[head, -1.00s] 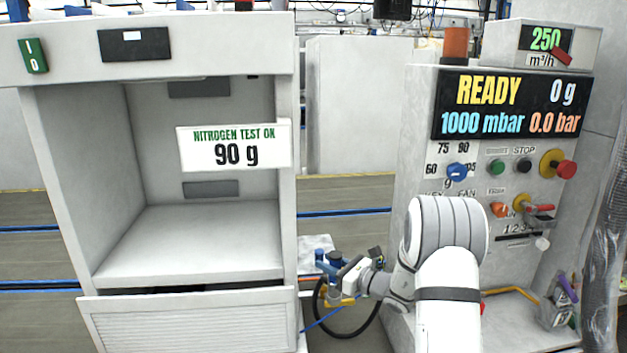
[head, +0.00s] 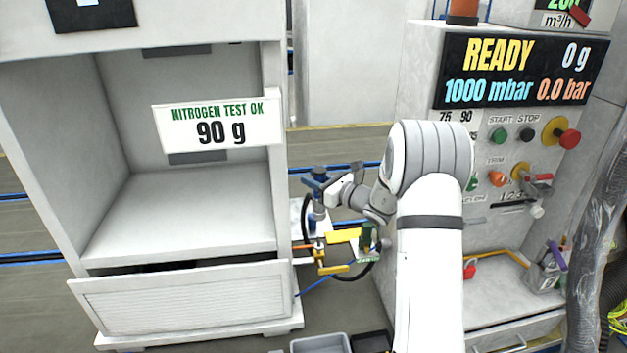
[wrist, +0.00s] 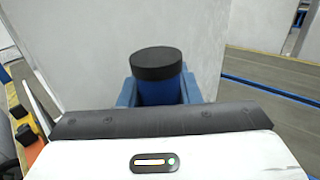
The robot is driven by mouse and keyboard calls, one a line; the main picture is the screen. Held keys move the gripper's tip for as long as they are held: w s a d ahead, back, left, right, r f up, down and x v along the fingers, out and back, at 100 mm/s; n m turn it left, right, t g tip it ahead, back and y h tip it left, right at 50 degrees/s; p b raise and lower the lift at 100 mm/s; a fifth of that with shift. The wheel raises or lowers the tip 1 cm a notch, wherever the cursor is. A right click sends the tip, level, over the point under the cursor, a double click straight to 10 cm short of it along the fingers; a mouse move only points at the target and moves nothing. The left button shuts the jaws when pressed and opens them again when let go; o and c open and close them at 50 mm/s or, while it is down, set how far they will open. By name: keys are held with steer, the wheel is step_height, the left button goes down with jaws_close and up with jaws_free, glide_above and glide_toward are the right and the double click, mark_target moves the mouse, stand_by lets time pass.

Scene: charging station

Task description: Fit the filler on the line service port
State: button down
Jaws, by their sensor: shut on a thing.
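The filler (head: 318,202) is a blue upright body with a black hose, in the middle of the head view, between the cabinet and the control console. My gripper (head: 320,187) is shut on it. In the wrist view the filler's black round cap (wrist: 157,63) stands above its blue body, between my blue fingertips (wrist: 158,92). Below the filler in the head view are yellow parts (head: 330,268) with a green piece at the right. I cannot tell which part is the line service port, nor whether the filler touches anything below.
The white cabinet (head: 180,220) stands close on the left, its sign reading "NITROGEN TEST OK 90 g". The console's display (head: 520,75) reads READY, 0 g, 1000 mbar, 0.0 bar. A grey bin (head: 320,343) stands at the bottom. A pale wall is close behind the filler in the wrist view.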

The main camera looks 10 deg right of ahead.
mark_target(315, 211)
steer(key=shift+f+b, duration=2.5)
steer(key=shift+f, duration=0.4)
steer(key=shift+b, duration=0.7)
steer(key=shift+f+b, duration=2.2)
steer(key=shift+f, duration=0.5)
steer(key=c, duration=1)
jaws_free()
steer(key=shift+r, duration=0.1)
steer(key=shift+o, duration=0.2)
steer(key=shift+s, duration=0.1)
steer(key=v, duration=0.7)
steer(key=shift+s+d, duration=0.25)
